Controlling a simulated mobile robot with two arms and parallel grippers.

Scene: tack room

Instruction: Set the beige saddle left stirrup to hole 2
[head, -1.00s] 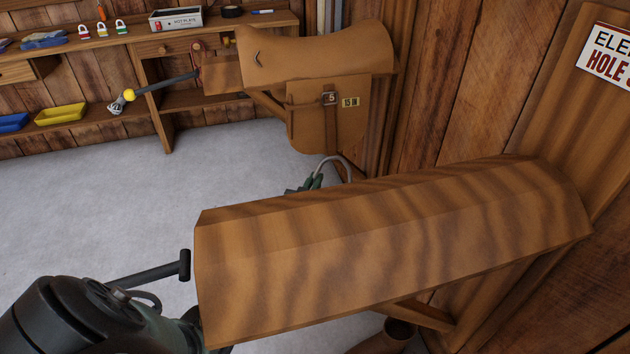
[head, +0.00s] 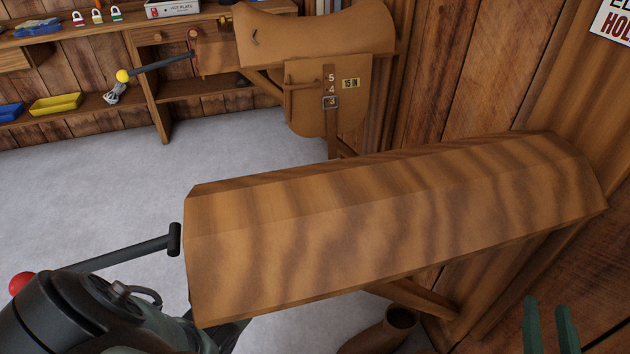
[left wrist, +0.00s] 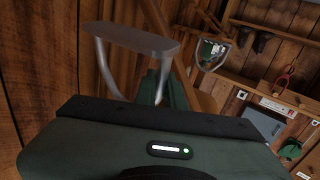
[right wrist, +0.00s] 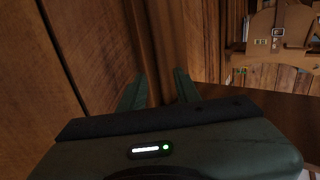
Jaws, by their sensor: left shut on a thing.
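The beige saddle (head: 310,45) sits on a rack at the back, its flap (head: 300,110) facing me. The stirrup strap runs down the flap with a buckle (head: 331,103) at the mark 3; the marks 5 and 4 show above it. In the left wrist view my left gripper (left wrist: 163,92) is shut on a side of the metal stirrup (left wrist: 130,38). That gripper and stirrup are hidden in the head view. My right gripper (head: 550,325) is open and empty at the lower right; it also shows in the right wrist view (right wrist: 158,88).
An empty wooden saddle rack (head: 390,225) fills the middle foreground, between me and the saddle. A plank wall stands at right with a sign (head: 615,20). A workbench with a yellow tray (head: 55,103) is at back left. Grey floor (head: 90,190) is clear.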

